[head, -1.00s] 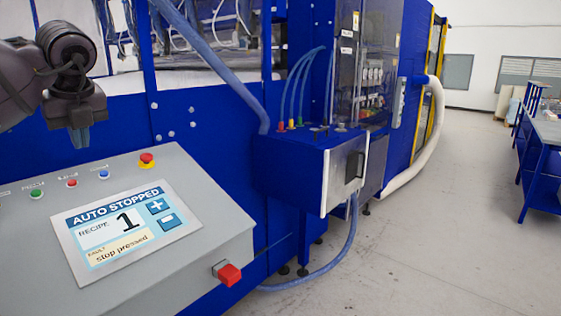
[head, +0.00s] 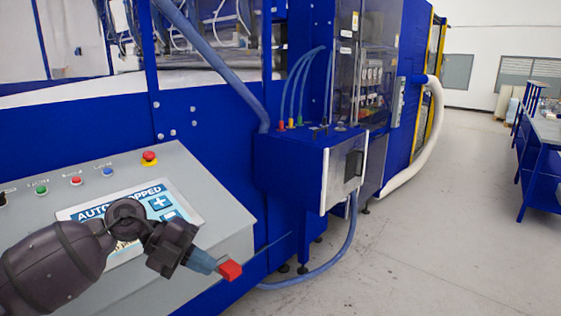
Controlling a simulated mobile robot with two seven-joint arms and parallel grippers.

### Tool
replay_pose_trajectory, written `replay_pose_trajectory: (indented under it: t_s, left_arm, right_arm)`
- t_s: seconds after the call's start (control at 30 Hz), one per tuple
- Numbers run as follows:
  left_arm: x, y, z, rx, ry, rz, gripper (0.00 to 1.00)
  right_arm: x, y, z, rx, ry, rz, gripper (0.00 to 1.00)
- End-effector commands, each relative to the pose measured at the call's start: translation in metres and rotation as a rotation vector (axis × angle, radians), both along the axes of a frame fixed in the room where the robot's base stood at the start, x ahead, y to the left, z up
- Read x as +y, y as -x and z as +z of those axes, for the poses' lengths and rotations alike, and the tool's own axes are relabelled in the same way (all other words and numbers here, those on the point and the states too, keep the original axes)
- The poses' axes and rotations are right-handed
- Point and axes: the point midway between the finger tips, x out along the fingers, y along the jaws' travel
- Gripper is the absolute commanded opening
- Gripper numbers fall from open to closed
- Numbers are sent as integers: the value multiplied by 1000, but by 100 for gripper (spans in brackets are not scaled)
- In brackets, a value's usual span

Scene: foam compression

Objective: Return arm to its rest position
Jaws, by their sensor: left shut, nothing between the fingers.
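My left arm comes in from the lower left, across the grey control panel (head: 215,185). My left gripper (head: 208,264) is shut and empty. Its bluish tip points right, at the red knob (head: 230,270) on the panel's front right edge. In the picture the tip meets the knob; I cannot tell whether they touch. The arm covers much of the panel's screen (head: 185,207); part of "AUTO STOPPED" and the plus and minus keys show. My right gripper is not in view.
A red emergency button (head: 149,157) and several small coloured buttons line the panel's back. A blue machine (head: 210,125) stands behind, with a blue box (head: 290,160) and hoses at its right. Grey floor (head: 440,220) is clear to the right, before a blue table (head: 545,165).

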Motion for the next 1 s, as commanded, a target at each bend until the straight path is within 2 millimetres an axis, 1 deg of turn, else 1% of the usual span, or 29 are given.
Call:
replay_pose_trajectory:
  t_s: [0.03, 0.1, 0.2, 0.33, 0.47, 0.57, 0.67, 0.77, 0.87, 0.9, 0.97, 1.0]
  left_arm:
    - [-10, 8, -9, 23, 102, 15, 0]
    - [-20, 16, -15, 40, 236, 47, 0]
    - [-29, 23, -21, 67, 409, 118, 0]
    - [-31, 28, -30, 102, 602, 244, 0]
    - [-24, 31, -43, 145, 771, 409, 0]
    - [-12, 32, -57, 180, 878, 562, 0]
    - [4, 35, -76, 221, 961, 732, 0]
    - [24, 41, -102, 272, 1023, 925, 0]
    - [46, 53, -133, 334, 1056, 1131, 0]
    - [56, 59, -147, 361, 1059, 1215, 0]
    - [69, 71, -170, 406, 1055, 1342, 0]
    - [78, 80, -185, 438, 1047, 1424, 0]
  right_arm:
    - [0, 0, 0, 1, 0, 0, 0]
    - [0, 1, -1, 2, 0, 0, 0]
    - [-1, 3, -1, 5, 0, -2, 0]
    - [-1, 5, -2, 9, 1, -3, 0]
    - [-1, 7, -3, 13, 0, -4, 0]
    - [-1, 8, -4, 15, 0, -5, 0]
    - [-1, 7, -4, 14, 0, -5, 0]
    - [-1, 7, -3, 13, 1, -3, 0]
    - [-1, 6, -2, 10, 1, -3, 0]
    - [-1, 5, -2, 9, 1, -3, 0]
    - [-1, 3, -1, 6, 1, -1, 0]
    - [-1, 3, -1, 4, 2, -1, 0]
